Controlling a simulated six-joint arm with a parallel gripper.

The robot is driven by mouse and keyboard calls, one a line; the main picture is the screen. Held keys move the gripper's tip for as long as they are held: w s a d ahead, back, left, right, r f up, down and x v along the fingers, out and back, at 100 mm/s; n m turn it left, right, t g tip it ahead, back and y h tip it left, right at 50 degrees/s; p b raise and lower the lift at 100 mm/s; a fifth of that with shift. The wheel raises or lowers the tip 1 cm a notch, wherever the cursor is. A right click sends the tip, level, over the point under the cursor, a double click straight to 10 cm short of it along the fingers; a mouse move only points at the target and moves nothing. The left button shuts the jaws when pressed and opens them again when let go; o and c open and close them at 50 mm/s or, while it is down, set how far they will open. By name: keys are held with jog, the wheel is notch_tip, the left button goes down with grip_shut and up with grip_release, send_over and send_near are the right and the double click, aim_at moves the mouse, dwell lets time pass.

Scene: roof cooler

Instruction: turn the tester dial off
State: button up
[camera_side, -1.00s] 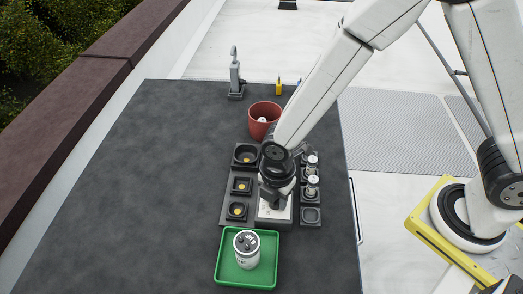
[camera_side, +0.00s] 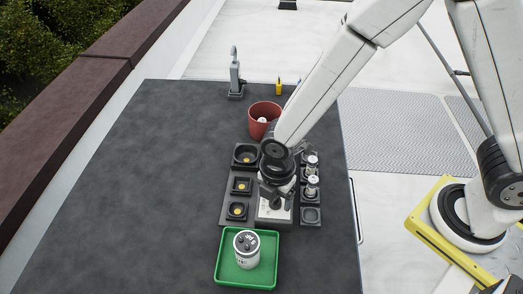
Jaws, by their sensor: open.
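The tester (camera_side: 268,214) is a light grey box with a dark part on its face, set between two rows of dark square holders. My gripper (camera_side: 275,200) is directly over the tester, pointing down. My wrist covers the tester's far part. The dial is hidden or too small to make out, so its setting cannot be read. My gripper's fingers are open, close to the tester's top; I cannot tell whether they touch anything.
A green tray (camera_side: 222,270) in front holds a white cylinder (camera_side: 246,249). Dark holders (camera_side: 242,186) stand left of the tester; silver cylinders (camera_side: 312,182) sit in holders to the right. A red bin (camera_side: 265,113) stands behind. The table's left side is clear.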

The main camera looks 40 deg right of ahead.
jog(key=shift+r, duration=3.65)
jog(key=s+d+r+m+t, duration=0.1)
jog(key=d+m, duration=0.8)
jog(key=m, duration=0.1)
jog(key=s+d+r+m+t, duration=0.1)
jog(key=d+r+m, duration=0.1)
jog(key=d+m, duration=0.8)
jog(key=shift+s+m+t, duration=0.2)
jog(key=shift+m+t, duration=0.1)
jog(key=shift+m, duration=0.3)
